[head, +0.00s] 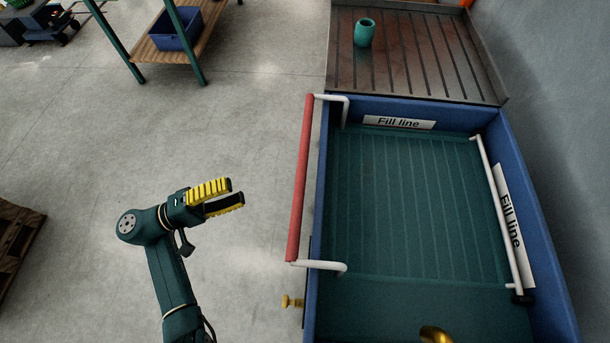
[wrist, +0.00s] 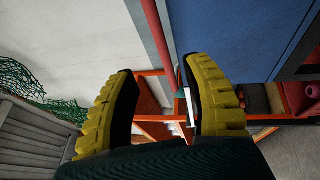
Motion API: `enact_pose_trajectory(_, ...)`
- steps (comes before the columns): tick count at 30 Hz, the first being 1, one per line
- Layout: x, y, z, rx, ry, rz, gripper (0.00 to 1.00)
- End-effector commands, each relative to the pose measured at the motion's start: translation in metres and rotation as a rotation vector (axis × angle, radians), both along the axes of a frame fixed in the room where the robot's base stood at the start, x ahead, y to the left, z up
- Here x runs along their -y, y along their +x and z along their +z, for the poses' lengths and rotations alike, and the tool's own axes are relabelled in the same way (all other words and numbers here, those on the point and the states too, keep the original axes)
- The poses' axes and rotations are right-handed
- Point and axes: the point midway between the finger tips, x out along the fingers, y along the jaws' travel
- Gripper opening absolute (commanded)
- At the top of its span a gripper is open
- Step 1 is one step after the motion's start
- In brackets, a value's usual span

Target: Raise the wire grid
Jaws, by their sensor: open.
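The wire grid (head: 420,205) appears as faint parallel lines under the greenish water in the blue tank (head: 545,265). Its red handle bar (head: 301,180) runs along the outside of the tank's left rim, joined to white bent arms that reach over the rim. My gripper (head: 236,192) is open and empty, left of the red bar and apart from it, with its yellow fingers pointing towards it. In the wrist view a red bar (wrist: 158,35) shows beyond the gap between the fingers, beside a blue wall (wrist: 230,35).
A drainboard (head: 420,60) with a teal cup (head: 365,32) adjoins the tank's far end. A brass knob (head: 291,301) sticks out near the tank's near left side. A shelf with a blue bin (head: 178,28) stands at the back left. The floor around my arm is clear.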

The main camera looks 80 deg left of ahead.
Motion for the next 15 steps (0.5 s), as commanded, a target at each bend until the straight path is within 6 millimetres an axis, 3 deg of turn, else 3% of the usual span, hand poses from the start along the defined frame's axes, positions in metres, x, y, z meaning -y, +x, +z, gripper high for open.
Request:
enact_pose_trajectory(5,-0.001,0.02,0.005,-0.002,0.003,-0.003,0.49)
enact_pose_trajectory(15,-0.003,0.1,0.018,-0.002,0.007,-0.005,0.49)
